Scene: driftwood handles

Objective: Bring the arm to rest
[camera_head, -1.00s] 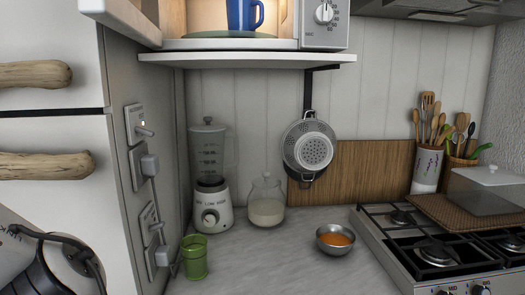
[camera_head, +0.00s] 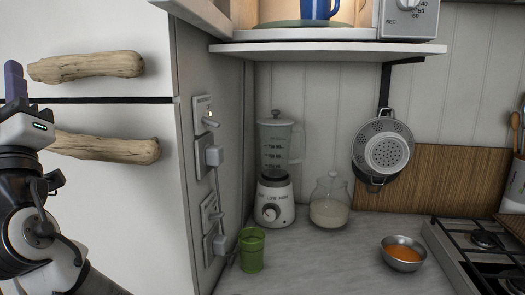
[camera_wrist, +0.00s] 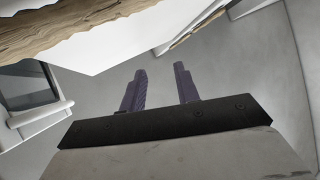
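My gripper shows in the wrist view (camera_wrist: 160,90) with its two purple fingers apart and nothing between them. In the head view my arm is at the left edge, with a purple finger (camera_head: 15,82) pointing up in front of the white fridge. The fingers are apart from the driftwood handles. The upper driftwood handle (camera_head: 88,66) and the lower driftwood handle (camera_head: 108,150) are on the white doors to the right of my gripper. A driftwood handle (camera_wrist: 70,25) also shows close by at the top left of the wrist view.
The counter holds a green cup (camera_head: 252,250), a blender (camera_head: 274,190), a glass jar (camera_head: 330,203) and a metal bowl with orange contents (camera_head: 403,254). A stove (camera_head: 470,250) is at the right. A shelf (camera_head: 330,50) with a microwave and blue mug hangs above.

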